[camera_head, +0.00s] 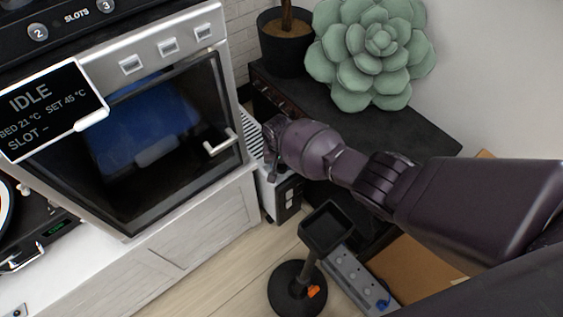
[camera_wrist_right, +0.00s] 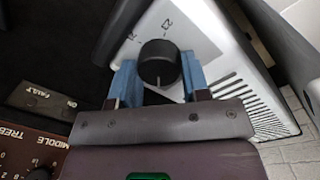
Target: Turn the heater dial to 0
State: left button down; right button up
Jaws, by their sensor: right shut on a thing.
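The heater (camera_head: 291,193) is a pale, slotted box standing between the oven cabinet and a dark cabinet in the head view. Its light grey top panel (camera_wrist_right: 205,40) fills the upper part of the right wrist view. The round black dial (camera_wrist_right: 160,65) sits there, with a small white line on its near side, towards my gripper. Faint marks are printed around it; I cannot read them surely. My right gripper (camera_wrist_right: 159,70) has its blue fingers on either side of the dial, shut on it. In the head view my right gripper (camera_head: 272,132) hides the dial. My left gripper is out of view.
The oven (camera_head: 165,130) with its handle stands close on the left. A dark cabinet (camera_head: 375,130) with a plant pot (camera_head: 283,50) and a green succulent cushion (camera_head: 375,45) is on the right. Below are a black stand (camera_head: 325,228), a grey power strip (camera_head: 350,275) and a cardboard box (camera_head: 425,267).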

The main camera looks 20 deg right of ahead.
jog(key=n, duration=0.5)
jog(key=shift+s, duration=0.1)
jog(key=n, duration=0.5)
jog(key=shift+s+f, duration=0.1)
jog(key=shift+n+t, duration=0.3)
jog(key=o, duration=0.9)
